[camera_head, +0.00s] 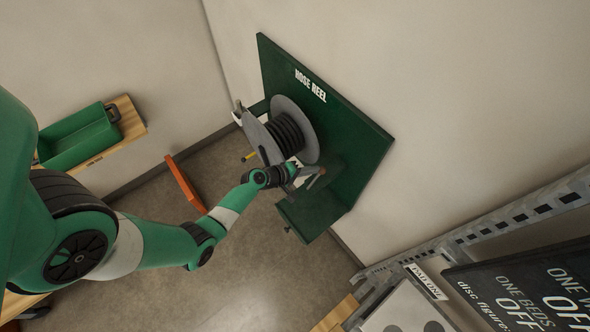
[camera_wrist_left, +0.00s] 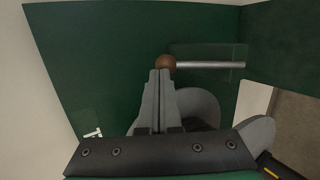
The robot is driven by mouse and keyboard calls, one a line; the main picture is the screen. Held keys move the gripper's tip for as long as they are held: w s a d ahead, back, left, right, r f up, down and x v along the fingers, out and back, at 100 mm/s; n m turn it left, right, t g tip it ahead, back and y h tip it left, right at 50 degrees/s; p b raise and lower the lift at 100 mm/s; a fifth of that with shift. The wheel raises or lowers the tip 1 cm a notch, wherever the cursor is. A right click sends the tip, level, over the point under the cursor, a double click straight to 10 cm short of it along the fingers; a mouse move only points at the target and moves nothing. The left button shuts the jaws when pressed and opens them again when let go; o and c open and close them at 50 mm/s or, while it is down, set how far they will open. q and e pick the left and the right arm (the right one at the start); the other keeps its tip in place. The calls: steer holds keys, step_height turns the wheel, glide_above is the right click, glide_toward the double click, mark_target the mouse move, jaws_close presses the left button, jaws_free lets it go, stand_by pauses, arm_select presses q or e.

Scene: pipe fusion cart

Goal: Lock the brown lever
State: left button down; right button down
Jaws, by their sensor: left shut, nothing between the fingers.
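The brown lever shows in the left wrist view as a round brown knob (camera_wrist_left: 166,61) on a thin silver rod (camera_wrist_left: 210,65). The rod runs level to the right in front of the green panel. My left gripper (camera_wrist_left: 160,72) is shut and empty, with its fingertips right at the lower edge of the knob. I cannot tell whether they touch it. In the head view my left gripper (camera_head: 300,172) is at the lower right of the hose reel (camera_head: 296,127), close to the green board (camera_head: 345,130). My right gripper is not in view.
A green shelf box (camera_head: 315,212) sits under the reel. A green bin (camera_head: 80,138) stands on a wooden top at left. An orange bar (camera_head: 186,184) stands near the floor. A metal rack (camera_head: 500,218) and dark signs (camera_head: 535,290) fill the lower right. Open floor lies between.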

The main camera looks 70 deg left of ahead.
arm_select(q)
steer(key=p+v, duration=0.2)
steer(key=v, duration=1.1)
steer(key=shift+r, duration=0.35)
steer(key=shift+w, duration=0.15)
